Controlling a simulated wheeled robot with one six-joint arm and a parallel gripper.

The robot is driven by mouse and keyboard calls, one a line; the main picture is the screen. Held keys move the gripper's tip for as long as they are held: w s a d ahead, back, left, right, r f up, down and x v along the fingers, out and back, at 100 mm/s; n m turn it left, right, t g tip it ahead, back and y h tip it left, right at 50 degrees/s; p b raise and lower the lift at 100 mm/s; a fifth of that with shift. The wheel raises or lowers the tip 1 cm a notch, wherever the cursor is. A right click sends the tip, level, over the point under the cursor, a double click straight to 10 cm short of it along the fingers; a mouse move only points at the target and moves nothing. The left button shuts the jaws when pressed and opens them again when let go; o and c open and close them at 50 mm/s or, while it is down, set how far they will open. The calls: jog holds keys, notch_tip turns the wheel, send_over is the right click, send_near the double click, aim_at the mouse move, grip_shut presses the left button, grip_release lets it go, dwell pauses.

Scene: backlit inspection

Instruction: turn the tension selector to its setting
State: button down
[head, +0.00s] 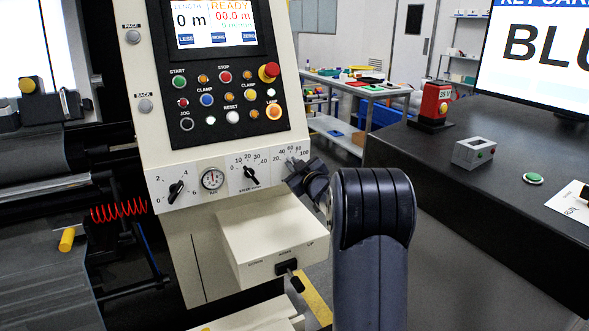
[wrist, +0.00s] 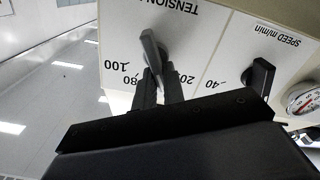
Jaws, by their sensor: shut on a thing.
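The tension selector (wrist: 151,48) is a grey, narrow handle on a white plate marked TENSION, seen upside down in the wrist view. Its marks 20, 80 and 100 show there; those between are behind my fingers. My gripper (wrist: 159,72) is shut on the selector's handle, one dark finger on each side of its lower end. In the head view my gripper (head: 297,176) reaches the right end of the dial row and hides most of the selector below the 20 to 100 scale. I cannot tell exactly which mark the handle points to.
Left of the selector are the speed knob (head: 250,175), a round gauge (head: 212,179) and another black knob (head: 176,190). A button panel (head: 222,100) and screen (head: 208,22) are above. A cream box (head: 270,238) juts out below. A dark desk (head: 480,200) stands right.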

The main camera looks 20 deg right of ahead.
dwell(0.4)
jog(key=c, duration=1.5)
grip_release()
jog(key=shift+s, duration=0.15)
jog(key=s, duration=1)
jog(key=shift+s+d, duration=0.15)
jog(key=shift+s, duration=0.15)
jog(key=shift+w, duration=0.1)
jog(key=w, duration=1)
jog(key=shift+w, duration=0.35)
